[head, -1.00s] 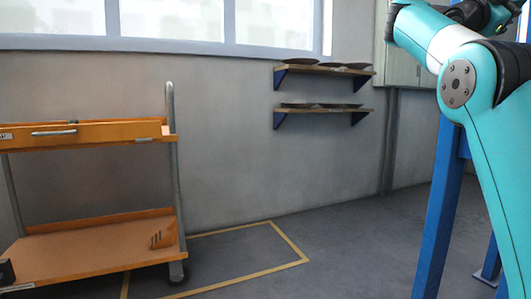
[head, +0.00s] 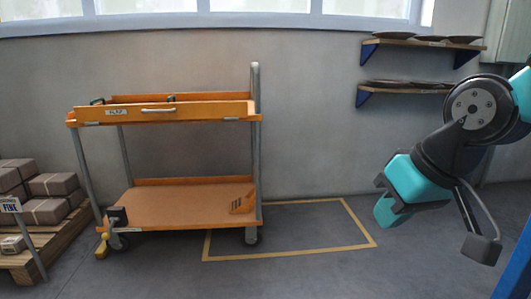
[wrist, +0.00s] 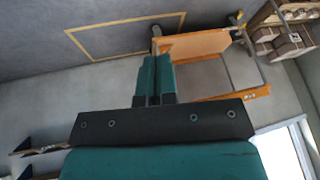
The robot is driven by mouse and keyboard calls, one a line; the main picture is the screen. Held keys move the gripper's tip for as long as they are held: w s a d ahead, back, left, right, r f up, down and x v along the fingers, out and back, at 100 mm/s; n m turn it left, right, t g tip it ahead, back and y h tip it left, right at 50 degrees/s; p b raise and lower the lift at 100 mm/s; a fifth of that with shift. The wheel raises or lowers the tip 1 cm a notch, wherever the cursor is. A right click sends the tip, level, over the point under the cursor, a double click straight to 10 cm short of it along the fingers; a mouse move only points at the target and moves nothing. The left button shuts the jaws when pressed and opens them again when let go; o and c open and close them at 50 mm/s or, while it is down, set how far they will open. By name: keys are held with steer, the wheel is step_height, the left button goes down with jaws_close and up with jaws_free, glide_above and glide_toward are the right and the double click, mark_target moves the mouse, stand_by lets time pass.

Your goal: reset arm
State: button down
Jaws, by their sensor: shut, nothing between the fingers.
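My gripper shows in the wrist view (wrist: 155,66) with its two teal fingers side by side and shut, holding nothing. In the head view my arm is at the right, bent, with its teal and black end parts held in the air in front of the wall and floor. The fingers are hard to make out in the head view. The arm end is to the right of the orange cart (head: 180,207) and apart from it.
The two-tier cart stands beside a yellow floor outline (head: 290,254). Boxes (head: 50,184) sit on a pallet (head: 45,243) at the left. Wall shelves (head: 405,90) hold dark plates (head: 392,35) above and behind my arm. Floor between cart and arm is clear.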

steer(key=s+a+f+n+g+y+p, duration=0.1)
steer(key=s+a+n+g+p, duration=0.25)
steer(key=s, duration=1.05)
step_height(320, 180, up, 36)
steer(key=w+p, duration=0.1)
steer(key=p, duration=3.4)
steer(key=shift+f+g, duration=0.15)
steer(key=shift+g, duration=0.2)
